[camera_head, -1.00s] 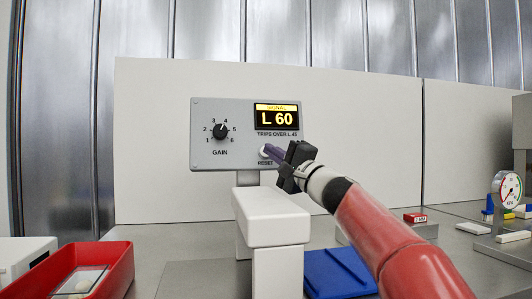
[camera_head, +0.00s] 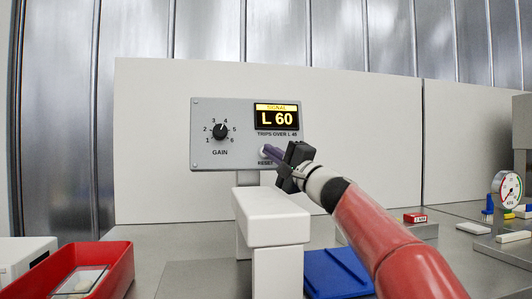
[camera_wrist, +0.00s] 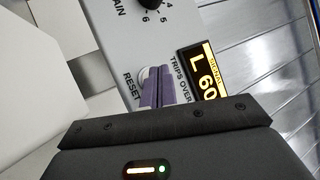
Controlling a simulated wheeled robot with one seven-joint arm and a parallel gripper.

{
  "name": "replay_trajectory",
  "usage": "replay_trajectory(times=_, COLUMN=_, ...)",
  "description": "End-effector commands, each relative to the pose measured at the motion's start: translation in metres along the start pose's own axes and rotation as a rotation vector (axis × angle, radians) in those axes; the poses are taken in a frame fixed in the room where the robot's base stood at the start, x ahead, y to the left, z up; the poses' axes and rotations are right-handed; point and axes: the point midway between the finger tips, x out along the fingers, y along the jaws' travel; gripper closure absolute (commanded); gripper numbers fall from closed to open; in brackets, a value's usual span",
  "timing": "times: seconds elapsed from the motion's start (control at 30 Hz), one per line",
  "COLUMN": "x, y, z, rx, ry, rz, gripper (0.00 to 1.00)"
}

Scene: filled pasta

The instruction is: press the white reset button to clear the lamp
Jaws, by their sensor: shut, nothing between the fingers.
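The grey control panel (camera_head: 208,113) stands upright with a GAIN knob (camera_head: 220,131) pointing near 4. Its amber display (camera_head: 277,117) reads "SIGNAL L 60", with "TRIPS OVER L 45" printed below. The white RESET button (camera_head: 263,153) is at the panel's lower right and is partly hidden behind my fingertips. In the wrist view the button (camera_wrist: 144,74) shows as a pale rim beside the fingers. My gripper (camera_head: 267,151) is shut and empty, its purple fingers at the button; I cannot tell whether they touch or press it. The fingers also show in the wrist view (camera_wrist: 159,84).
A white block-shaped stand (camera_head: 272,218) is below the panel. A red tray (camera_head: 122,270) is at the lower left, a blue tray (camera_head: 335,270) beneath my arm. A dial gauge (camera_head: 507,189) stands at the right. A pale board (camera_head: 360,110) is behind the panel.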

Motion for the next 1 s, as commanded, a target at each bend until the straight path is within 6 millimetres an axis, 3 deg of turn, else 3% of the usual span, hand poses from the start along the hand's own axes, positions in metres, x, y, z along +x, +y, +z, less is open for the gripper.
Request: replay_trajectory(times=1.0, x=0.0059, y=0.0044, z=-0.0043, rx=0.0, ry=0.0, rz=0.0, gripper=1.0)
